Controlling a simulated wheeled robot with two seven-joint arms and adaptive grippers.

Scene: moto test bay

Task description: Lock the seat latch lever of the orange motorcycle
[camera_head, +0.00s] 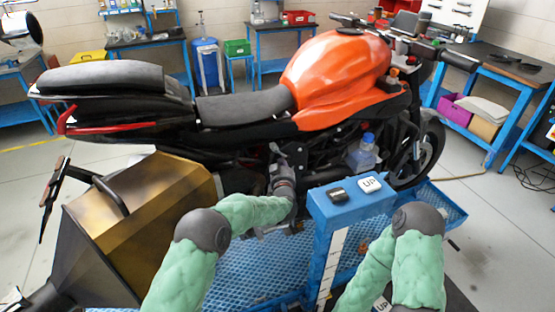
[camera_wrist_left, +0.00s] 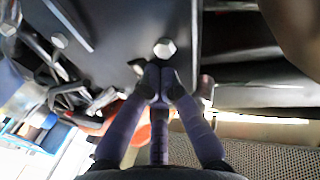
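The orange motorcycle (camera_head: 335,75) stands upright on a blue lift (camera_head: 450,203), with its black seat (camera_head: 245,104) towards the left. My left gripper (camera_head: 279,155) is at the side of the motorcycle, below the front of the seat. In the left wrist view its fingers (camera_wrist_left: 161,82) converge and their tips are together, just below a silver hex bolt (camera_wrist_left: 165,48) on a dark plate. I cannot make out the seat latch lever for certain, nor anything held between the tips. My right arm shows at the lower right of the head view; its gripper is not visible.
A clear bottle with a blue cap (camera_head: 364,153) stands beside the motorcycle. Workbenches line the back.

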